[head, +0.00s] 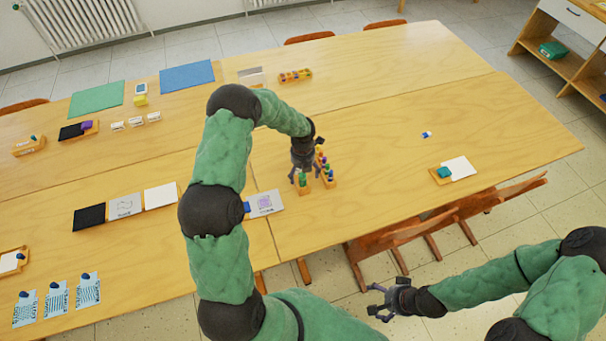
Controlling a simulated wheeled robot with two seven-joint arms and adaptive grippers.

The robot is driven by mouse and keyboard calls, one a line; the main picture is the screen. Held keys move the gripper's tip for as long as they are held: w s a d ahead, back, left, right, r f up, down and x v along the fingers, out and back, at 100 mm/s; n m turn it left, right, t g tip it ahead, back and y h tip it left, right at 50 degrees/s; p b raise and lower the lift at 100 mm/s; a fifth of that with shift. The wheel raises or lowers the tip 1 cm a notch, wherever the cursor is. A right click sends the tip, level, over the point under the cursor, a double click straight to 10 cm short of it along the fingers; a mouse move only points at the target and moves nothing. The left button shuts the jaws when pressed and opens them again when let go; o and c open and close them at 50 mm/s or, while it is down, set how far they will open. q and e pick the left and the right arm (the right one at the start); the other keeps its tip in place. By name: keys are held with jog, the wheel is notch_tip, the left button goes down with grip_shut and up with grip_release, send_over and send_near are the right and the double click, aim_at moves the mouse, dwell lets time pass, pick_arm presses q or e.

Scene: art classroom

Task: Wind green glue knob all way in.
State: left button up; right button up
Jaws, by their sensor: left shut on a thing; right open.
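A small wooden rack (331,185) on the table holds several upright glue sticks with coloured parts. A small green piece, seemingly the green glue (302,181), shows at the rack's left part, between the fingertips of my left gripper (303,177). That gripper points down from above and is shut on it. Its fingers hide most of the glue, and the knob cannot be made out. My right gripper (378,301) is open and empty, low in front of the table, away from the rack.
A card with a purple print (264,203) lies left of the rack. A wooden tray with a teal item (443,173) and a white pad (460,168) lie to the right. Chairs (400,236) stand at the front edge. The table right of the rack is mostly clear.

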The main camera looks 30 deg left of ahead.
pick_arm(q)
jog(key=shift+o, duration=0.4)
jog(key=shift+s+d+f, duration=0.2)
jog(key=shift+s+f, duration=0.2)
jog(key=shift+o, duration=0.4)
jog(key=shift+n+b, duration=0.45)
jog(key=shift+n, duration=0.65)
jog(key=shift+n+b, duration=0.3)
jog(key=shift+n, duration=0.7)
jog(key=shift+c, duration=0.4)
jog(key=shift+w+a+n+b, duration=0.1)
jog(key=shift+w+n+b, duration=0.15)
jog(key=shift+n, duration=0.75)
jog(key=c, duration=0.8)
jog(key=o, duration=0.9)
jog(key=shift+r, duration=0.2)
jog(key=shift+o, duration=0.2)
jog(key=shift+w, duration=0.1)
